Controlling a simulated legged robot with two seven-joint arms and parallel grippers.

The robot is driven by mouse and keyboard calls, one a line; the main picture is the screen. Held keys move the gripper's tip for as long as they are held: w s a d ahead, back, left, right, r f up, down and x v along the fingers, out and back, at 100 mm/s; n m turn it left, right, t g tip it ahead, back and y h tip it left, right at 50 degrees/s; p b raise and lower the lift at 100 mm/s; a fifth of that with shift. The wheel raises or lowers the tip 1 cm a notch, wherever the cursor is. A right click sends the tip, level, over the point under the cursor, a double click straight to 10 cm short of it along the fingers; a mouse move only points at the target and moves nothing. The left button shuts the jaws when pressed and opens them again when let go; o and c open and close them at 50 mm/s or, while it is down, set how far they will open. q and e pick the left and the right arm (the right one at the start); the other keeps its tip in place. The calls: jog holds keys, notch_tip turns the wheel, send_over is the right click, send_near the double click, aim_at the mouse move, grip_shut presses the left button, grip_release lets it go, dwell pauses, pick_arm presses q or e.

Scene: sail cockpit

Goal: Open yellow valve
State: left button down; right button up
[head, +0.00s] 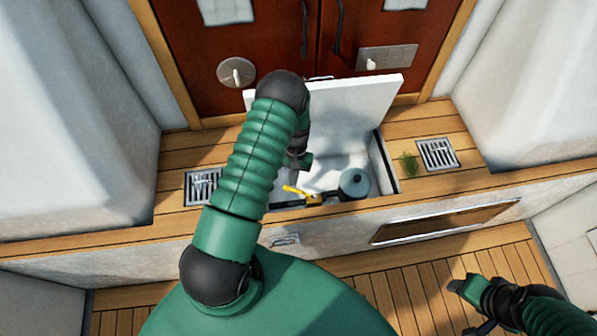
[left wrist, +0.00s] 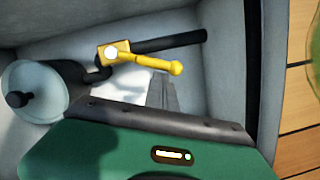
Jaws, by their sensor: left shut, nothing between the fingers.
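The yellow valve (head: 303,194) sits inside the open locker in the deck, on a dark pipe. In the left wrist view the valve (left wrist: 115,52) shows a square yellow body and a yellow lever pointing right, at a slight angle to the black pipe (left wrist: 170,42). My left gripper (head: 299,162) reaches down into the locker, just above and behind the valve in the head view. It is shut and empty, and I see no clear contact with the lever. My right gripper (head: 472,297) is low at the right, away from the locker; its jaw state is unclear.
A grey round canister (head: 354,183) stands right of the valve; it also shows in the left wrist view (left wrist: 40,90). The white hatch lid (head: 357,99) stands raised behind the opening. Drain grates (head: 437,153) flank the locker. Red doors (head: 280,40) are behind.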

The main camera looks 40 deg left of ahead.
aim_at(290, 190)
pick_arm(q)
jog(key=s+n+p, duration=0.1)
jog(key=s+n, duration=0.1)
jog(key=n, duration=0.1)
jog(key=shift+s+d+r+h+p, duration=0.15)
jog(key=shift+s+d+h+p, duration=0.1)
jog(key=shift+d+h+p, duration=0.15)
jog(key=shift+s+d+n+t+p, duration=0.2)
jog(key=shift+s+n+t+p, duration=0.25)
jog(key=shift+n, duration=0.55)
jog(key=shift+s, duration=0.1)
jog(key=shift+s+d, duration=0.15)
jog(key=shift+d, duration=0.05)
jog(key=p+v, duration=0.3)
jog(key=v, duration=1.3)
jog(key=shift+w+a+r, duration=0.15)
jog(key=shift+w+a, duration=0.15)
jog(key=shift+a, duration=0.15)
